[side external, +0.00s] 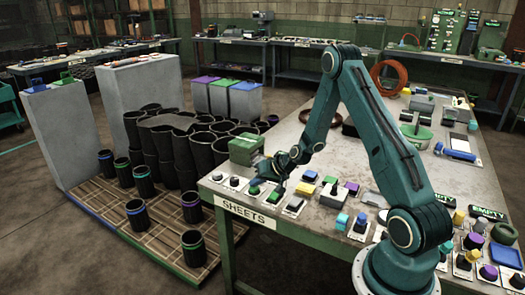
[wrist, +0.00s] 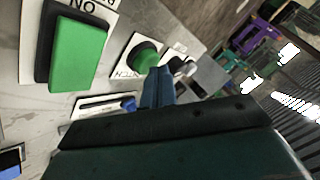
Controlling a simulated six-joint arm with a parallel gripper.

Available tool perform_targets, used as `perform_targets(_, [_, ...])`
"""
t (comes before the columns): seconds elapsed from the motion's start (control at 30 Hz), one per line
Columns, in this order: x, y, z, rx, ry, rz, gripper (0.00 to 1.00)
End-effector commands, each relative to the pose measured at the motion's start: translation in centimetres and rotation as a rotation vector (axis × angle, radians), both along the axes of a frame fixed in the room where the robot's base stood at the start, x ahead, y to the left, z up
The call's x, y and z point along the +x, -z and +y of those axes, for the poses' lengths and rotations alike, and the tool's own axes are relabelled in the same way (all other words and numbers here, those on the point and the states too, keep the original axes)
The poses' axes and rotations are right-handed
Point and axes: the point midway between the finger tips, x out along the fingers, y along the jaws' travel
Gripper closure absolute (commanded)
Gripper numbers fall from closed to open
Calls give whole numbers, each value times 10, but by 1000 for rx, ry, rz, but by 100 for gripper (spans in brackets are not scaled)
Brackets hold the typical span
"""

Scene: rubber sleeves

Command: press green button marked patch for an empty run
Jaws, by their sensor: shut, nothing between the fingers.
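In the wrist view a round green button (wrist: 147,57) sits on a white plate whose upside-down lettering is partly covered, ending in what looks like TCH. My gripper (wrist: 160,75) is shut and empty, its tips close beside this button; whether they touch it I cannot tell. A larger square green button (wrist: 77,50), with letters reading ON upside down, lies farther left. In the side view my gripper (side external: 277,181) points down over the table's front left, by the round green button (side external: 253,190) and the square green one (side external: 275,196).
A green box (side external: 244,150) stands behind the gripper. Black rubber sleeves (side external: 190,142) stand on the pallet at left.

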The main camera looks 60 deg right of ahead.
Motion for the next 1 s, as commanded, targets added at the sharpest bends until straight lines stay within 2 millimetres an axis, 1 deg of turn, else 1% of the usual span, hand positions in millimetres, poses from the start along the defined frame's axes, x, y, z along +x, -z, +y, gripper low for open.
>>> perform_targets(0.33, [0,-13,0,0,-1,1,100])
perform_targets(0.8, [0,-15,0,0,0,0,100])
perform_targets(1.0, [0,-23,0,-1,0,-1,100])
